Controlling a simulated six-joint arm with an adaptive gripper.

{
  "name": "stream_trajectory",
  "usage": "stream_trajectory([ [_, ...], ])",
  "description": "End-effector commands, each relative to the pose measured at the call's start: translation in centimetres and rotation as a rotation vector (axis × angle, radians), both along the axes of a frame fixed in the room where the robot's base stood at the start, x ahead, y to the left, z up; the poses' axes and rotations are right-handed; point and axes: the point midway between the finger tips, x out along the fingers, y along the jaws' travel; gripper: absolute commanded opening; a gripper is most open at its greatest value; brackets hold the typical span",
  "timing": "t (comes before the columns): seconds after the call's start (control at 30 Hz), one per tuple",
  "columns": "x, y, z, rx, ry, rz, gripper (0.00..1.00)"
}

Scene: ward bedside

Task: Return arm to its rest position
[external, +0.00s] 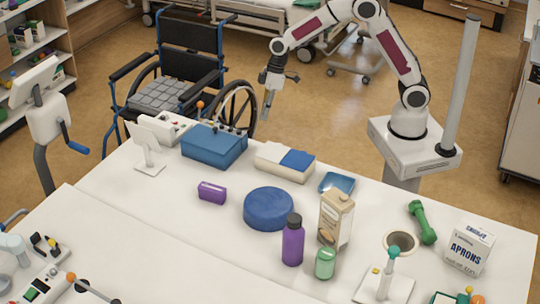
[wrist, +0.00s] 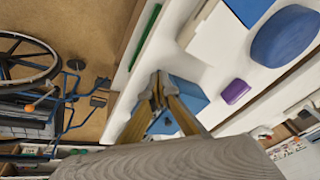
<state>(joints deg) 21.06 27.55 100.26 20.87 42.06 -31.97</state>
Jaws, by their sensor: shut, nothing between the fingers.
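My gripper (external: 266,114) hangs from my raised arm, pointing down, beyond the far edge of the white table (external: 240,262). It is shut and empty. In the wrist view its fingers (wrist: 158,80) meet at the tips, with part of the blue box (wrist: 187,92) behind them. In the external view that blue box (external: 214,148) stands on the table, to the left of and below my gripper, apart from it. My arm is bent, with its elbow up and to the left of its base.
A wheelchair (external: 188,85) stands left of my gripper, behind the table. A white-and-blue box (external: 284,164), a blue round cushion (external: 269,208), a purple block (external: 212,192), a purple bottle (external: 293,242) and a carton (external: 336,220) stand on the table.

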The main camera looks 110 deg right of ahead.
Motion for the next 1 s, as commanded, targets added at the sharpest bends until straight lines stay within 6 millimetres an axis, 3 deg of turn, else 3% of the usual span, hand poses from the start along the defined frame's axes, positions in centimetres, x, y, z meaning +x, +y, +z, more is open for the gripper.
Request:
stream_trajectory([
  [0.5, -9.9, 5.0, 5.3, -0.019, 0.090, -0.093, 0.00],
  [1.0, -18.6, 8.6, 9.3, -0.070, 0.093, -0.127, 0.00],
])
